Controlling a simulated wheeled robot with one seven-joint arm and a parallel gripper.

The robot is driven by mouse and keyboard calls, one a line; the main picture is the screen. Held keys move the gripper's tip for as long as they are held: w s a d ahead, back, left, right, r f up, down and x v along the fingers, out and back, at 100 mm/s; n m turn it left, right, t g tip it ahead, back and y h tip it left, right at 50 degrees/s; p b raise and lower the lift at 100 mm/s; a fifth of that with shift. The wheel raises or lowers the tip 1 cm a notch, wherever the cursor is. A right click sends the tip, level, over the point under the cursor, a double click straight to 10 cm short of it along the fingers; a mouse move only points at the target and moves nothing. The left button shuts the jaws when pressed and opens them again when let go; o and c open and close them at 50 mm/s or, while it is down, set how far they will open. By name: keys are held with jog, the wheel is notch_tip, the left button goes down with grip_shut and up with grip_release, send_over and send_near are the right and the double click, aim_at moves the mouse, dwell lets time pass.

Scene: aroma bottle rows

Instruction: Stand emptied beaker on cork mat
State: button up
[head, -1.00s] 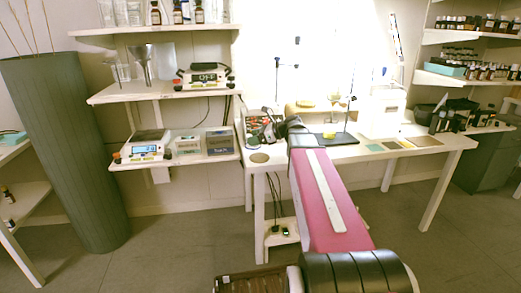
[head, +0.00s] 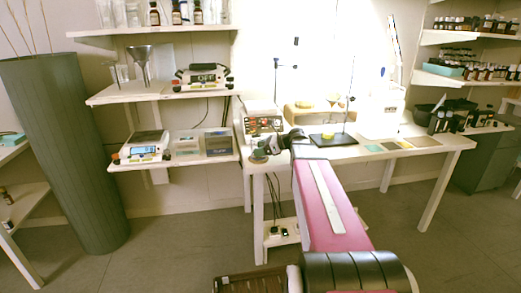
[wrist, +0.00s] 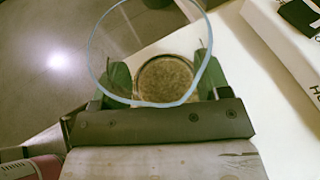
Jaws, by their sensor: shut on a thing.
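My gripper (wrist: 162,66) is shut on a clear glass beaker, with one dark finger on each side of it. The beaker (wrist: 98,42) is upright or nearly so, its round rim facing the wrist camera, and looks empty. The round brown cork mat (wrist: 165,78) shows through the glass beneath the beaker's bottom. I cannot tell whether the bottom touches the mat. In the head view my gripper (head: 268,147) is at the left front corner of the white table, over the mat; the beaker is barely visible there.
The white table (head: 350,152) carries a red-and-white device (head: 264,124) behind my gripper, and a black stand base (head: 333,139) to the right. The table's left edge is close to the mat. Wall shelves (head: 175,160) with scales stand left of the table.

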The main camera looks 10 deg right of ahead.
jog(key=shift+f, duration=0.1)
jog(key=o, duration=1)
jog(key=shift+s+d+r, duration=0.1)
jog(key=shift+d+r, duration=0.05)
jog(key=shift+r, duration=0.05)
jog(key=v, duration=1.1)
jog(key=shift+s+d+r, duration=0.1)
jog(key=shift+d, duration=0.2)
